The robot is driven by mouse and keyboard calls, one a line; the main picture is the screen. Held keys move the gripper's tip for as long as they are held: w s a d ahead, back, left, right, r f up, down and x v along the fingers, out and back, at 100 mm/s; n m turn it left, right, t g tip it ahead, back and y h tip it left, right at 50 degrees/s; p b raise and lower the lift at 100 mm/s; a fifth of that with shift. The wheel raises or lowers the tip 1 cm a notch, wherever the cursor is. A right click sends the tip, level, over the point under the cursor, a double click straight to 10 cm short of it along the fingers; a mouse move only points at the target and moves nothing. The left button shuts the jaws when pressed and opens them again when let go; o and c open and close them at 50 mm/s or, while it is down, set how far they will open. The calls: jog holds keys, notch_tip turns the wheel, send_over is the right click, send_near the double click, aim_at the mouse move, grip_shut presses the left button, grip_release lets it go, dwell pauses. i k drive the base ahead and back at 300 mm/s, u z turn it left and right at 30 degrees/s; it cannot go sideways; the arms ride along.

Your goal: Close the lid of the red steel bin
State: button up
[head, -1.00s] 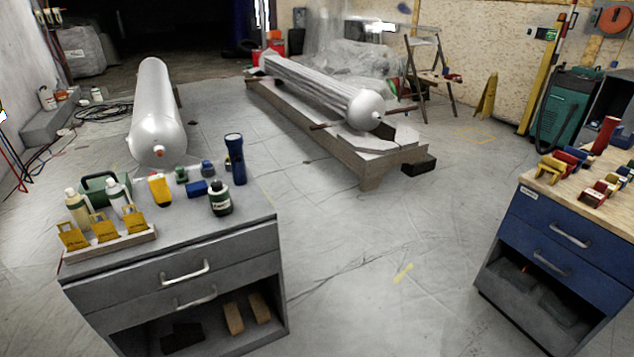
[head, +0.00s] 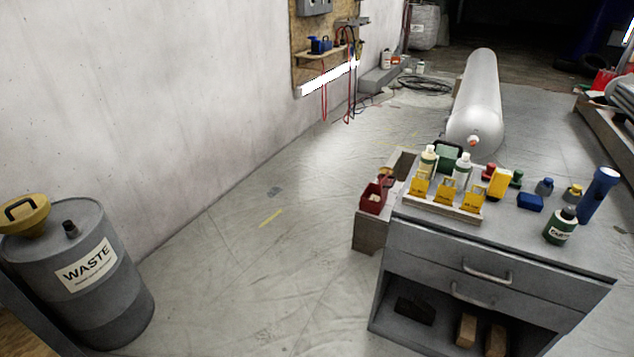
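I cannot make out a red steel bin with a lid in the head view. A small red container (head: 374,196) sits on a low wooden box beside the grey cabinet, with some items in or behind it. It is too small to tell whether it has a lid. My gripper is not in view.
A grey drum labelled WASTE (head: 88,270) with a yellow funnel (head: 23,215) stands at the left. A grey drawer cabinet (head: 420,240) bearing bottles and a torch stands at the right. The floor (head: 240,280) between them is clear. A silver cylinder (head: 478,100) lies behind.

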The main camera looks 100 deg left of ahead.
aim_at(386, 184)
jog(key=u, duration=2.8)
jog(key=i, duration=1.65)
jog(key=z, duration=0.55)
jog(key=k, duration=0.55)
jog(key=u, duration=0.5)
jog(key=i, duration=0.85)
jog(key=z, duration=0.05)
